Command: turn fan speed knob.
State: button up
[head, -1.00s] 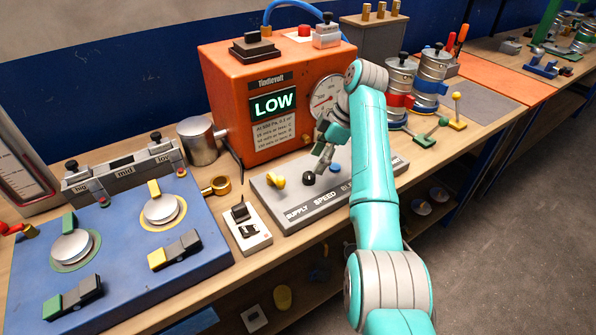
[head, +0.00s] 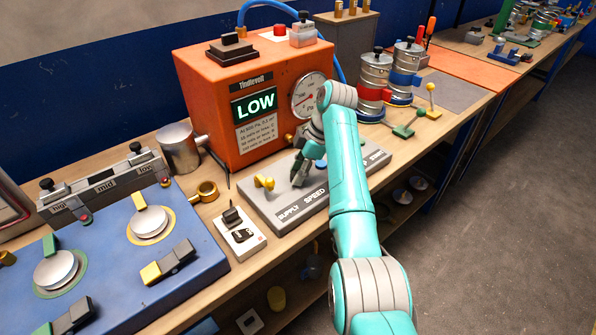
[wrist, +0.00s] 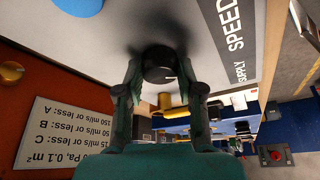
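The black speed knob (wrist: 158,64) stands on the grey control panel (wrist: 130,25), beside the printed word SPEED. In the wrist view it sits between the two fingertips of my gripper (wrist: 161,80). The fingers are apart, one on each side of the knob, with a narrow gap seeming to show on each side. In the head view my gripper (head: 301,170) is down over the panel and hides the knob. The orange unit's display (head: 255,105) reads LOW.
A yellow supply knob (head: 264,182) and a blue knob (head: 320,163) flank the gripper on the panel. The orange unit (head: 200,85) rises close behind. A small switch block (head: 241,233) lies left of the panel, by the blue box (head: 205,255).

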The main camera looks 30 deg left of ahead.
jog(key=shift+m, duration=0.3)
jog(key=shift+s+d+m+t+y, duration=0.15)
jog(key=shift+m+t, duration=0.4)
jog(key=shift+m, duration=0.8)
jog(key=shift+w+a+m+t+y, duration=0.1)
jog(key=shift+m+t+y, duration=0.3)
jog(key=shift+m, duration=0.95)
jog(key=o, duration=1.1)
jog(key=shift+o, duration=0.2)
jog(key=shift+d+r, duration=0.1)
jog(key=shift+r, duration=0.05)
jog(key=v, duration=0.7)
jog(key=shift+s+r, duration=0.15)
